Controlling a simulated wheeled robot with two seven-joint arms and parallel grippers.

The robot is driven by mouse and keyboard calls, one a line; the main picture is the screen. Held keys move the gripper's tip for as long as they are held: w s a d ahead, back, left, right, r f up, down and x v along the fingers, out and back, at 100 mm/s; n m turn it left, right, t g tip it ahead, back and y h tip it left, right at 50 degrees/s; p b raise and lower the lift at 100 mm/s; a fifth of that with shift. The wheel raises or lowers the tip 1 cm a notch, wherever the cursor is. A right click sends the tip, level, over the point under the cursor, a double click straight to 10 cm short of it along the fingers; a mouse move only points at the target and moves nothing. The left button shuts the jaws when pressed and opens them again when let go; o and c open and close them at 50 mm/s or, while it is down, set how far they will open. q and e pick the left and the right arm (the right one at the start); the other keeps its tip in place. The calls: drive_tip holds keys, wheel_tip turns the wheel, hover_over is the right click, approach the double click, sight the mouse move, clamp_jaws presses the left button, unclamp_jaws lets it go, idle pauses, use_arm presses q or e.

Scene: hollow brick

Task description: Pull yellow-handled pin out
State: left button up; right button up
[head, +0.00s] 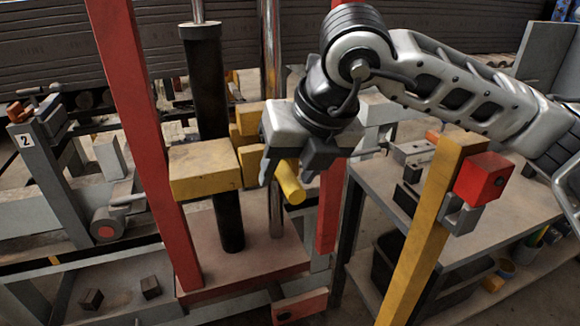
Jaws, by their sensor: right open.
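The yellow handle (290,182) of the pin is a short yellow cylinder pointing toward me and down, at the middle of the head view. It sits by the yellow blocks (205,171) on the press-like frame. My right gripper (287,172) comes in from the right and is open, with one finger on each side of the handle. I cannot tell whether a finger touches it. The rest of the pin is hidden behind the gripper and the blocks. My left gripper is not in view.
A red post (140,130) and a black cylinder (213,120) stand left of the handle. A yellow post (425,235) with a red box (484,178) stands at right in front. A grey workbench (490,225) with tools is behind it.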

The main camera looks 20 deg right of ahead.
drive_tip(key=shift+w+f, duration=0.1)
drive_tip(key=shift+f, duration=0.05)
drive_tip(key=shift+c, duration=0.3)
clamp_jaws()
drive_tip(key=s+b, duration=0.4)
drive_tip(key=s, duration=1)
drive_tip(key=shift+d, duration=0.2)
idle(1.8)
